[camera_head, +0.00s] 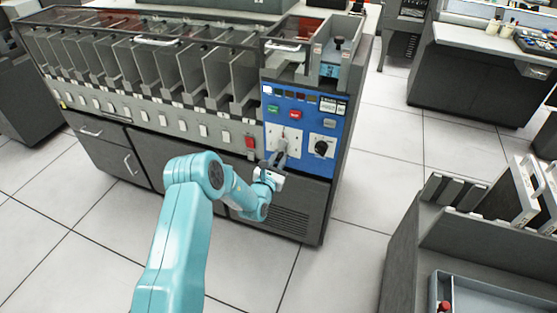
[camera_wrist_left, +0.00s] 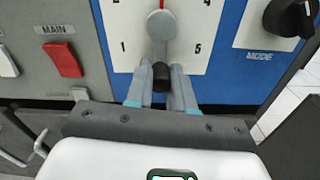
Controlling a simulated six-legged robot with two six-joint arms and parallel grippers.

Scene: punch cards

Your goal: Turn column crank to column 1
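The column crank (camera_head: 281,146) is on a white dial plate on the machine's blue panel. In the left wrist view its grey round hub (camera_wrist_left: 161,25) has a red line pointing straight up, and its black handle (camera_wrist_left: 162,74) is below the hub. The dial plate (camera_wrist_left: 190,55) shows 1 and 2 at left and 4 and 5 at right; its top is cut off. My left gripper (camera_head: 277,163) is at the crank, with its two fingers (camera_wrist_left: 161,84) on either side of the black handle, which fills the gap. My right gripper is out of view.
The black MODE knob (camera_head: 321,147) is right of the dial. A red MAIN switch (camera_head: 250,142) is to its left. Card bins (camera_head: 150,68) line the machine top. A grey cart with a tray (camera_head: 480,290) stands at lower right; open floor (camera_head: 350,235) lies between.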

